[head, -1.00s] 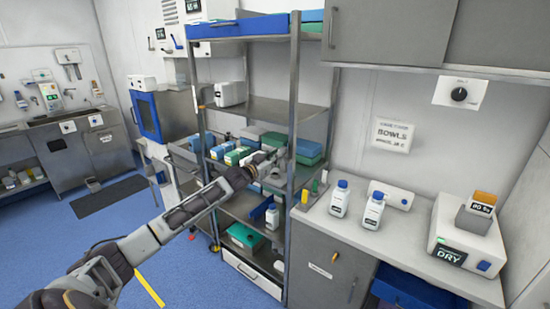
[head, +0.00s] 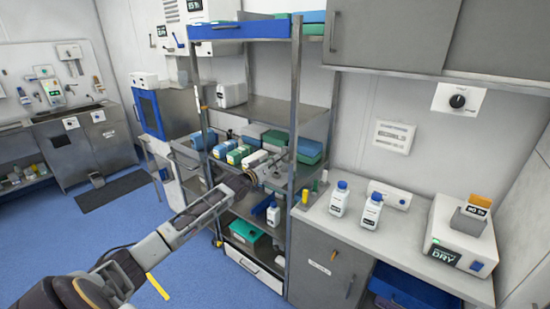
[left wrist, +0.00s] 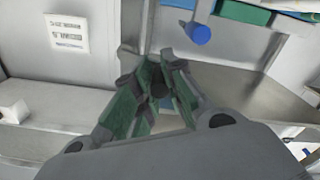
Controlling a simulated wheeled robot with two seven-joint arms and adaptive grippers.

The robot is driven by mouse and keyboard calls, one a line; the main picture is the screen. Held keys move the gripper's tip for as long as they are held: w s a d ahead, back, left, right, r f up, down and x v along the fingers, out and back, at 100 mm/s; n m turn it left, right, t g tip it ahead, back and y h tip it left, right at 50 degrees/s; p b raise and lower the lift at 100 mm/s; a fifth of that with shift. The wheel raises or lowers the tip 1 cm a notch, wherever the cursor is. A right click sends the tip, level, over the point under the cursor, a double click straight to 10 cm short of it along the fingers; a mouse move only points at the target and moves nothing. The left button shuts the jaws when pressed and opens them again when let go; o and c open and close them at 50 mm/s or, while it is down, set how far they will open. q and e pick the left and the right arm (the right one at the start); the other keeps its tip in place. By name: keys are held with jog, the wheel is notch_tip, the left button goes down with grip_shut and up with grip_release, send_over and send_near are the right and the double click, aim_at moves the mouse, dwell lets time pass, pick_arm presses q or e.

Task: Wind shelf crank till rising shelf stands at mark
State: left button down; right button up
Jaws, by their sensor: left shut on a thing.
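My left gripper (head: 268,168) is at the front of the steel shelf rack (head: 294,100), by its right front post. In the left wrist view its green-padded fingers (left wrist: 158,88) are closed around a small dark knob (left wrist: 160,90), which looks like the crank's handle. The rest of the crank is hidden by the fingers or too small to make out. A shelf loaded with white, green and blue boxes (head: 237,154) lies behind the gripper; I cannot tell if it is the rising one. A yellow-orange strip (head: 203,97) on the left front post may be the mark. My right gripper is out of view.
A lower shelf holds a white bottle (head: 273,215) and a green bin (head: 245,237). Right of the rack, a counter (head: 405,240) carries two white bottles (head: 340,198) and a drying unit (head: 455,243).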

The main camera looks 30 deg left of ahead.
pick_arm(q)
jog(key=shift+d+f+n+b, duration=0.15)
jog(key=shift+f+n, duration=0.5)
jog(key=shift+n, duration=0.9)
jog(key=shift+d+f+n+b, duration=0.15)
jog(key=shift+f+n, duration=0.45)
jog(key=shift+n, duration=1)
jog(key=shift+f+n+b, duration=0.2)
jog(key=shift+f+n, duration=0.45)
jog(key=shift+n, duration=0.9)
jog(key=c, duration=1.4)
grip_release()
jog(key=shift+s, duration=0.1)
jog(key=shift+s, duration=0.1)
jog(key=shift+s+a, duration=0.15)
jog(key=shift+s, duration=1.8)
jog(key=shift+s+a, duration=0.15)
jog(key=shift+s, duration=1.75)
jog(key=shift+s+a, duration=0.15)
jog(key=shift+s, duration=1.8)
